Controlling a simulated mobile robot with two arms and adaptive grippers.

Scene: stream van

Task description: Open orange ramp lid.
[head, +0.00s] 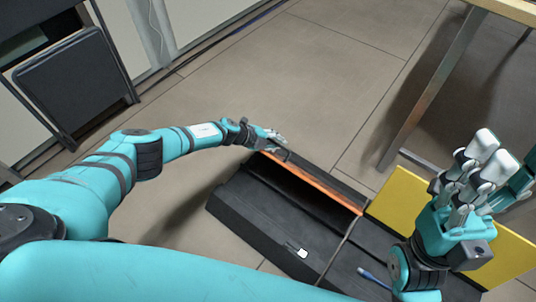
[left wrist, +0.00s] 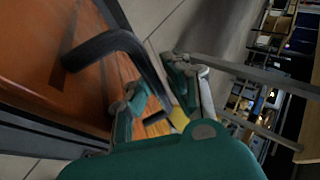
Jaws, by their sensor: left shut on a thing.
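The orange ramp lid (head: 318,188) shows as a long, narrow orange strip along the far side of a low black ramp case (head: 250,220), with a dark gap in front of it. My left gripper (head: 277,141) is at the strip's far left end. In the left wrist view the lid (left wrist: 30,40) is a broad orange panel with a bent black handle (left wrist: 115,42). My left gripper's fingers (left wrist: 152,92) are shut around the lower part of that handle. My right gripper (head: 478,165) is raised at the right, fingers spread and empty, away from the lid.
A yellow panel (head: 395,200) stands behind my right gripper. A small white item (head: 303,253) and a blue-handled item (head: 374,278) lie on the black surface. A table leg (head: 425,90) stands at the upper right, a dark chair (head: 75,80) at the left. The middle floor is clear.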

